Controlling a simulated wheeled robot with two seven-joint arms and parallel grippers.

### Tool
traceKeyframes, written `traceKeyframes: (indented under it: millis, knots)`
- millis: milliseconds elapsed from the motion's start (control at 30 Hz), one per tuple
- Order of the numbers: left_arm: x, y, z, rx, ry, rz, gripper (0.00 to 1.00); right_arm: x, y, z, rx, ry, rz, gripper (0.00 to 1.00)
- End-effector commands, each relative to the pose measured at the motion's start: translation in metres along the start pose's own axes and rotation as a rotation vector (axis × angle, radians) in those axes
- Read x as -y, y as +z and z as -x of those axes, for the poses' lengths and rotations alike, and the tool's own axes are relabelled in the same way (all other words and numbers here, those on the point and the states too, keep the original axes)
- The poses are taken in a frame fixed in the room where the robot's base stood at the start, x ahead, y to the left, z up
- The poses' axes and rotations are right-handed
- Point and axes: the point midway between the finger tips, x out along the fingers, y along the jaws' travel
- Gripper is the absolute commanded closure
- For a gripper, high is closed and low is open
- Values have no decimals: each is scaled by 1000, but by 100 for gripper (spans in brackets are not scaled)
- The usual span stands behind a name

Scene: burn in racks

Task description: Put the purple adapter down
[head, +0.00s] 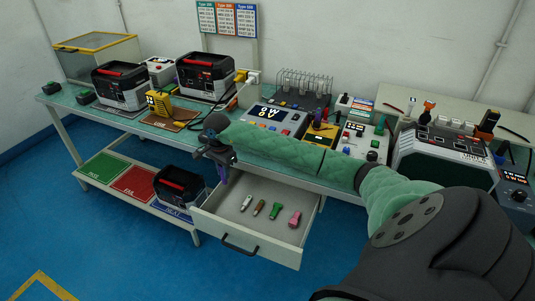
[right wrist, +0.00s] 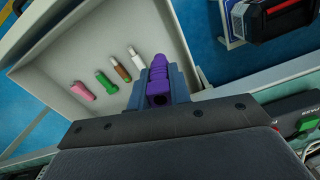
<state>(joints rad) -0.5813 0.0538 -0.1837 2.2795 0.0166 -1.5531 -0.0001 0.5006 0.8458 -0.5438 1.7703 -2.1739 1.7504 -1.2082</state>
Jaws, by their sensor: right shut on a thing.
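The purple adapter (right wrist: 158,82) is held between the fingers of my right gripper (right wrist: 158,90), with its hollow end toward the wrist camera. In the head view the purple adapter (head: 225,177) shows below my right gripper (head: 217,162), over the left part of the open drawer (head: 285,254). The drawer holds a white adapter (head: 244,203), a brown adapter (head: 259,208), a green adapter (head: 275,211) and a pink adapter (head: 294,219) in a row. In the wrist view the purple adapter appears beside the white one (right wrist: 135,57). My left gripper is not in view.
The workbench (head: 210,127) above the drawer carries black units with red handles, a yellow meter (head: 158,103) and a control panel (head: 275,120). A lower shelf at left has a green mat (head: 104,166), a red mat (head: 135,182) and another black unit (head: 180,188).

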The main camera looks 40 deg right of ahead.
Motion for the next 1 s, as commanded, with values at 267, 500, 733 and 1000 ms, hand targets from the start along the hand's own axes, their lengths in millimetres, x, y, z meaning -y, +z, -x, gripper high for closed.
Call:
traceKeyframes:
  millis: [267, 500, 733, 1000]
  knots:
    - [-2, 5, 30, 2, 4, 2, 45, -1, -28, -18, 3, 8, -154, 100]
    - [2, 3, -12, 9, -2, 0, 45, -2, -27, -50, 5, 9, -155, 100]
    - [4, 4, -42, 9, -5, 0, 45, -1, -28, -72, 2, 6, -154, 100]
    - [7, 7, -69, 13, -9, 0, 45, -2, -27, -94, 4, 8, -153, 100]
